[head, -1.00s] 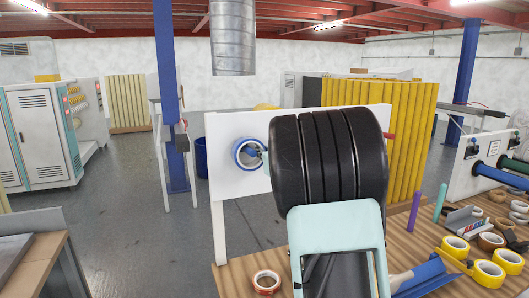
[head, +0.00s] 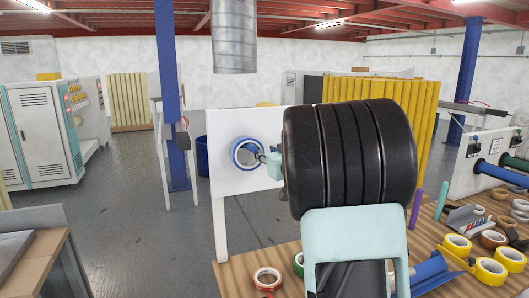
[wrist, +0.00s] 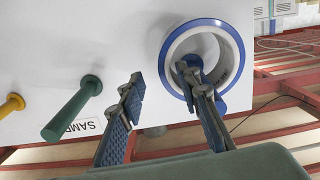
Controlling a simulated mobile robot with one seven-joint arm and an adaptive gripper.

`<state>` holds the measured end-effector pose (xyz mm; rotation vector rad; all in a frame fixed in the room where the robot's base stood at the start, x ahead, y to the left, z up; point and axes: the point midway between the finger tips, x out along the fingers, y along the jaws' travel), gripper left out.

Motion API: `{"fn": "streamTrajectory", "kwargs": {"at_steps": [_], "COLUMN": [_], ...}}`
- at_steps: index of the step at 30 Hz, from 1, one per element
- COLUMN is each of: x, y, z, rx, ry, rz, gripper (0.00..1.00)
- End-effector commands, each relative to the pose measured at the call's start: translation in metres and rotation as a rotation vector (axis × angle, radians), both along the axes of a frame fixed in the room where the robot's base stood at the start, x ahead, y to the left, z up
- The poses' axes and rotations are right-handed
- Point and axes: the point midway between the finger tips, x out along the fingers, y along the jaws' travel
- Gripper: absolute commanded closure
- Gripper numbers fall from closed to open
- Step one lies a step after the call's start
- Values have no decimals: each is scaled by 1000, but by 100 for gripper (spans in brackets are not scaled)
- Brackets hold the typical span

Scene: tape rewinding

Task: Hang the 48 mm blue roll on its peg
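The blue roll (head: 247,153), a white ring with blue rims, is upright at the left part of the white peg board (head: 228,187). In the wrist view the roll (wrist: 236,52) faces the board with its hole toward me. A short dark shape inside the hole looks like a peg end, but a finger partly covers it. My gripper (wrist: 160,77) is open, with its fingers well apart. One finger overlaps the roll's hole in the picture; the other is left of the roll. In the head view my gripper (head: 268,163) is just right of the roll.
A green peg (wrist: 70,110) and a yellow peg (wrist: 12,104) stick out of the board. A wooden table (head: 240,270) holds a red-and-white roll (head: 267,279), a yellow roll (head: 457,246) and several others. My arm hides the board's right part.

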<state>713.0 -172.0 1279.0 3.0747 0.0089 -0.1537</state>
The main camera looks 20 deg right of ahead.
Motion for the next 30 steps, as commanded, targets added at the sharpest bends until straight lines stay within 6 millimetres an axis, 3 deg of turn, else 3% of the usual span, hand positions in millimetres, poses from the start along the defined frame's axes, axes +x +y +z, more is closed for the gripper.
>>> {"fn": "streamTrajectory", "kwargs": {"at_steps": [9, 15, 30], "x": [-61, -86, -96], "y": [-1, -1, 0], "z": [8, 10, 10], "rx": [2, 1, 1], "ry": [-3, -1, -1], "rz": [-1, -1, -1], "gripper": [69, 69, 69]}}
